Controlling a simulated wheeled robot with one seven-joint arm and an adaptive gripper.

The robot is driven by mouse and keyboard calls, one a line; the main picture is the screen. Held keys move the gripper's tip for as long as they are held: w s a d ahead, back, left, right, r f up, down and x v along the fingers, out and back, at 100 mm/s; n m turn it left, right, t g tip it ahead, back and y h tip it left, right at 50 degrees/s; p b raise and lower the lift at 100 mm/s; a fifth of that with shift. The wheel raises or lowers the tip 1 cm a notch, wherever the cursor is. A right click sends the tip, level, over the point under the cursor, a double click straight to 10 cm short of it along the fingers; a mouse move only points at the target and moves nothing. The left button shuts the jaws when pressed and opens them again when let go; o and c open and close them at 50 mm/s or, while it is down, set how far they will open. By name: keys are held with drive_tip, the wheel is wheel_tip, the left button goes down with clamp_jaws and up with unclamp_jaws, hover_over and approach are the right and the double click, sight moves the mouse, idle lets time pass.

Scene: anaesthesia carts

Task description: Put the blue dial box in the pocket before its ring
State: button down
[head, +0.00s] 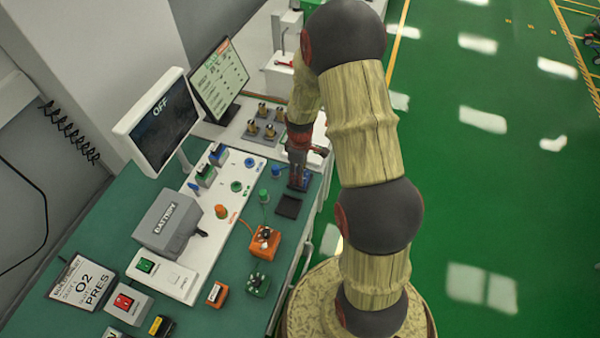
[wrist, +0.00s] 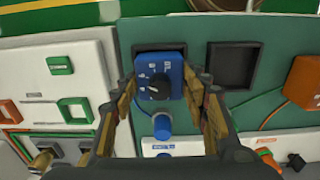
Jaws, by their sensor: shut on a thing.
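My gripper (wrist: 160,92) is shut on the blue dial box (wrist: 160,78), with one finger on each side. The box's face shows a dark dial and white marks. A dark pocket (wrist: 147,47) shows partly behind the box in the wrist view; whether the box is in it or above it I cannot tell. A blue plug (wrist: 162,126) lies just below the box there; it also shows in the head view (head: 276,170). A blue ring (head: 250,162) is on the white strip. In the head view my gripper (head: 298,172) is at the bench's right edge and largely hides the box.
An empty dark pocket (head: 288,206) is beside the held box. An orange box (head: 264,240) and a green box (head: 258,285) stand on the green bench. Brass posts (head: 262,112) stand behind my gripper. A monitor (head: 160,120) stands at the left.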

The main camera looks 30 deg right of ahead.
drive_tip(key=shift+f, duration=0.1)
drive_tip(key=c, duration=1)
unclamp_jaws()
drive_tip(key=s+a+r+m+t+p, duration=0.1)
drive_tip(key=s+a+r+m, duration=0.2)
drive_tip(key=r, duration=1.2)
drive_tip(key=s+a+r+t, duration=0.25)
drive_tip(key=a+r, duration=0.25)
drive_tip(key=r, duration=0.9)
drive_tip(key=s+a+r+m, duration=0.1)
drive_tip(key=s+a+r, duration=0.1)
drive_tip(key=s, duration=0.3)
drive_tip(key=s+a+r+m+t, duration=0.1)
drive_tip(key=s+a+r+m, duration=0.1)
drive_tip(key=s+r, duration=0.2)
drive_tip(key=s+a+r+m+t, duration=0.1)
drive_tip(key=s+a+r, duration=0.1)
drive_tip(key=s, duration=0.3)
drive_tip(key=shift+s+a+r+m, duration=0.15)
drive_tip(key=shift+s+r+m, duration=0.15)
drive_tip(key=shift+r, duration=0.45)
